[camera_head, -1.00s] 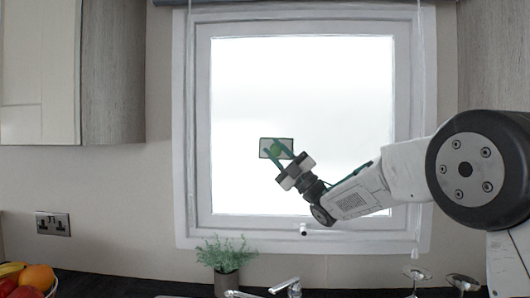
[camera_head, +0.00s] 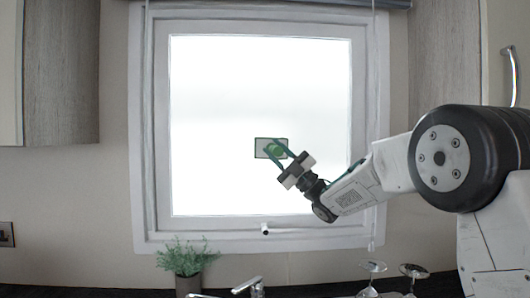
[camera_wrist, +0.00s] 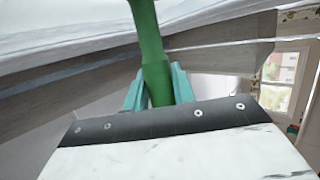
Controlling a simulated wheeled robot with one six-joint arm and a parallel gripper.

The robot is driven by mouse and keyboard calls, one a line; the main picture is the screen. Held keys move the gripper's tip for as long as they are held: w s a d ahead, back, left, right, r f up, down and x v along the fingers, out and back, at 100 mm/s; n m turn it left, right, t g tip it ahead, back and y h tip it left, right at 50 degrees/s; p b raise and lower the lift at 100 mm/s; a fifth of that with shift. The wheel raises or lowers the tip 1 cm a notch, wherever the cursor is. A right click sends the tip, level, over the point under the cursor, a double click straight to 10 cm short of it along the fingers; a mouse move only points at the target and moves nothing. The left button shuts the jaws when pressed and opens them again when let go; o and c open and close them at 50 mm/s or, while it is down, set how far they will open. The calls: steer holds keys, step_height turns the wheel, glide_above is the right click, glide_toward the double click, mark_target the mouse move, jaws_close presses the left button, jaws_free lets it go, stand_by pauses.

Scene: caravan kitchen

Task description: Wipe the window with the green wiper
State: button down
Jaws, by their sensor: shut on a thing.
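The window (camera_head: 215,120) is a bright white pane in a pale frame at the middle of the head view. My gripper (camera_head: 279,155) is in front of the pane, right of its middle. It is shut on the green wiper (camera_head: 275,150), whose flat, dark-edged rectangular head shows against the pane. In the wrist view the wiper's green handle (camera_wrist: 152,50) runs up between the teal fingers (camera_wrist: 157,90). I cannot tell whether the wiper head touches the glass.
A potted plant (camera_head: 187,258) and a tap (camera_head: 247,286) stand below the window. Upturned glasses (camera_head: 371,267) stand at the lower right. Cabinets flank the window, one at the left (camera_head: 60,75). A window handle (camera_head: 265,229) sits on the lower frame.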

steer(key=d, duration=2.1)
steer(key=shift+s+d, duration=0.2)
steer(key=shift+s, duration=1.1)
steer(key=shift+s+d, duration=0.15)
steer(key=shift+s, duration=1.1)
